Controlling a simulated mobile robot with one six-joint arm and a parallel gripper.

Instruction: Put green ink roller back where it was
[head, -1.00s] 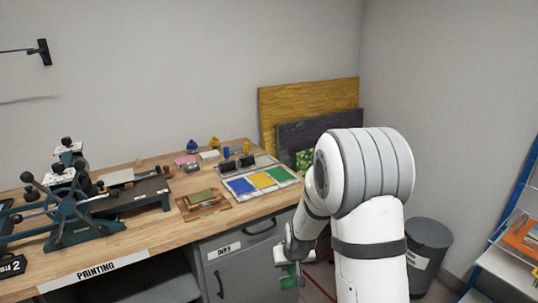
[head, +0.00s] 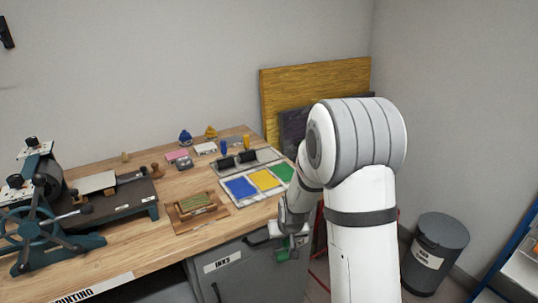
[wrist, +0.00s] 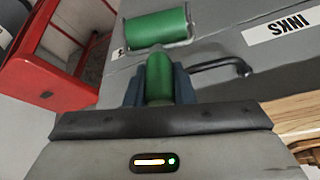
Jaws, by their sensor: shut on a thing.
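The green ink roller has a green cylinder (wrist: 157,27) in a metal frame and a green handle (wrist: 160,80). My gripper (wrist: 160,72) is shut on that handle, with a dark finger on each side. In the head view the roller (head: 287,254) hangs in front of the grey cabinet, below the bench top, with my gripper (head: 290,242) just above it. An ink slab (head: 229,196) with blue, yellow and green patches lies on the bench. Behind it stands a rack (head: 216,174) with a blue-handled and a yellow-handled roller; its right end is partly hidden by my arm.
The wooden bench (head: 150,240) carries a press (head: 45,220) at left and a wooden block tray (head: 182,226) near the slab. The grey INKS cabinet (head: 245,275) is under it. A bin (head: 437,255) stands at right. A red frame (wrist: 62,45) shows in the wrist view.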

